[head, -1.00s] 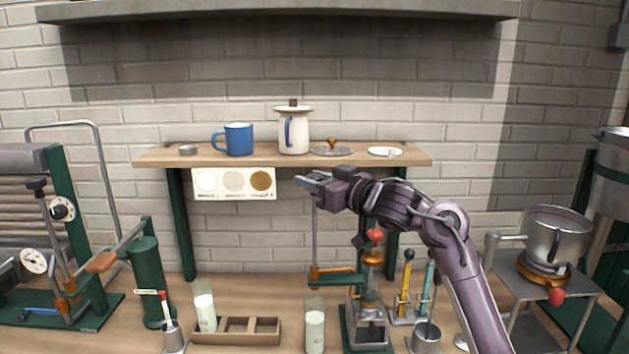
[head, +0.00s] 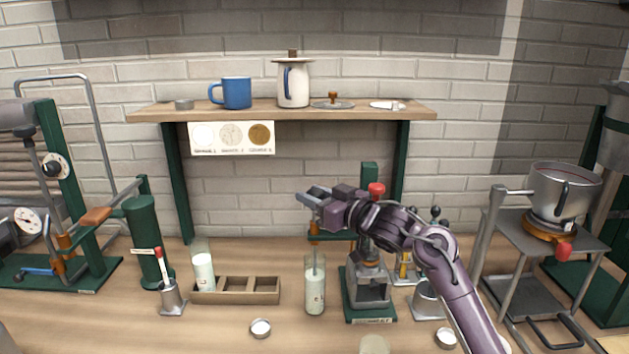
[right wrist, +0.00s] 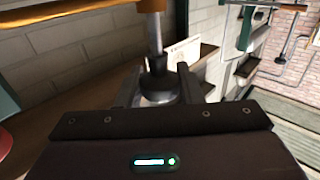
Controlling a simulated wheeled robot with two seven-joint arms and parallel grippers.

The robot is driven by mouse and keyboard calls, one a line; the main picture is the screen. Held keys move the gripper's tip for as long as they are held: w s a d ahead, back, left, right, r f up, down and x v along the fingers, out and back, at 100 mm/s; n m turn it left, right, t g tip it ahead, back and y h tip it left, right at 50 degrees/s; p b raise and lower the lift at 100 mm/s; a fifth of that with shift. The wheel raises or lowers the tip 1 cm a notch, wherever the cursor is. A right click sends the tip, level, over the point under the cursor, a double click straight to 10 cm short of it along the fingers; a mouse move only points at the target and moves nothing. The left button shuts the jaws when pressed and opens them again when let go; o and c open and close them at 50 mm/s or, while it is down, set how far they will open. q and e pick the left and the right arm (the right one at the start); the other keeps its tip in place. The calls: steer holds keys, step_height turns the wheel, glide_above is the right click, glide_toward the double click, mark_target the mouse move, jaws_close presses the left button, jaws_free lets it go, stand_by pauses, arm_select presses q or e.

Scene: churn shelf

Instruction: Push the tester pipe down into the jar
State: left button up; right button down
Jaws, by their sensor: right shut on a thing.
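The tester pipe (head: 316,262) is a thin grey upright rod. Its lower part is inside the glass jar (head: 315,299), which stands upright on the bench with whitish liquid in it. My right gripper (head: 309,198) is above the jar and shut on the top of the pipe. In the right wrist view, a black knob (right wrist: 156,80) on a metal rod sits between my gripper's fingers. The pipe's lower end is not clear in the milky jar. My left gripper is not in view.
A green stand with an orange guide (head: 314,229) is close around or beside the pipe; I cannot tell which. A metal press (head: 368,285) stands right of the jar. A wooden rack (head: 236,297) with another jar (head: 203,268) is at left. Bench in front has a small lid (head: 260,328).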

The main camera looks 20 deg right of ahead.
steer(key=shift+f, duration=1.3)
steer(key=c, duration=1)
jaws_free()
steer(key=shift+c, duration=0.2)
steer(key=b+v, duration=0.2)
steer(key=v, duration=0.5)
steer(key=shift+s+d, duration=0.25)
steer(key=shift+s, duration=0.1)
